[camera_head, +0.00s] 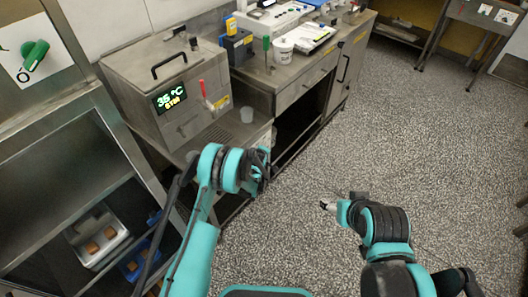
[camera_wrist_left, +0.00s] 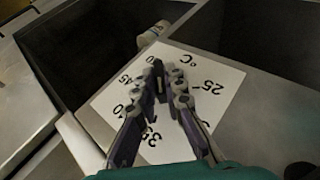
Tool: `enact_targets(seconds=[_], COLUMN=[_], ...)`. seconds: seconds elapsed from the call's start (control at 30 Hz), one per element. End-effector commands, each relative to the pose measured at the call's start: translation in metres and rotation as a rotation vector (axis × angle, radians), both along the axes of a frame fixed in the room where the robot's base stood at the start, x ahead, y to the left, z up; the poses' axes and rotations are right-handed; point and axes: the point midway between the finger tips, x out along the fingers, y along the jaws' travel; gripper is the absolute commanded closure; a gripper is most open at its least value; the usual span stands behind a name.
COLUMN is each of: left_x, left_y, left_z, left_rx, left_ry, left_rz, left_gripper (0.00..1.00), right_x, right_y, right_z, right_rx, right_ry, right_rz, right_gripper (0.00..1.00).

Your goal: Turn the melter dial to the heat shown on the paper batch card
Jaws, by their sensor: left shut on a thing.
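In the left wrist view, a white dial plate (camera_wrist_left: 215,92) carries black numbers, among them 25, 35 and 45, and a °C mark. My left gripper (camera_wrist_left: 160,72) is over its middle, shut on the dark melter dial knob (camera_wrist_left: 158,66), which is mostly hidden between the fingers. In the head view my left gripper (camera_head: 262,168) is at the right front of the steel melter (camera_head: 145,85) and hides the dial. The melter's display (camera_head: 169,97) reads about 35 °C. A clipboard with paper (camera_head: 308,38) lies on the counter; its writing is too small to read. My right gripper (camera_head: 327,206) is away over the floor.
A white tub (camera_head: 283,50) is on the counter behind. The floor on the right is open.

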Motion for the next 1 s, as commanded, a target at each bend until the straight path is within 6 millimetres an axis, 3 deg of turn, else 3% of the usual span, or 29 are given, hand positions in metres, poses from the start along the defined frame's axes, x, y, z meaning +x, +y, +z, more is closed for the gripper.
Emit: enact_targets(seconds=[0.3, 0.7, 0.8, 1.0], left_x=[-0.0018, -0.002, -0.002, -0.0022], left_y=[0.0044, 0.005, 0.0051, 0.0046], left_z=[-0.0049, -0.004, -0.004, -0.0042], left_rx=[-0.213, -0.246, -0.246, -0.245], left_ry=[-0.294, -0.343, -0.342, -0.341], left_rz=[0.003, 0.004, 0.004, 0.003], left_gripper=[1.0, 1.0, 0.69, 0.69], right_x=[0.0001, 0.0001, 0.0001, 0.0001], right_y=[0.0, 0.0, 0.0, 0.0], right_z=[-0.0001, -0.0001, -0.0001, -0.0001], right_rx=[0.0, 0.0, 0.0, 0.0], right_ry=[0.0, 0.0, 0.0, 0.0], right_rz=[0.0, 0.0, 0.0, 0.0], right_gripper=[0.34, 0.34, 0.34, 0.34])
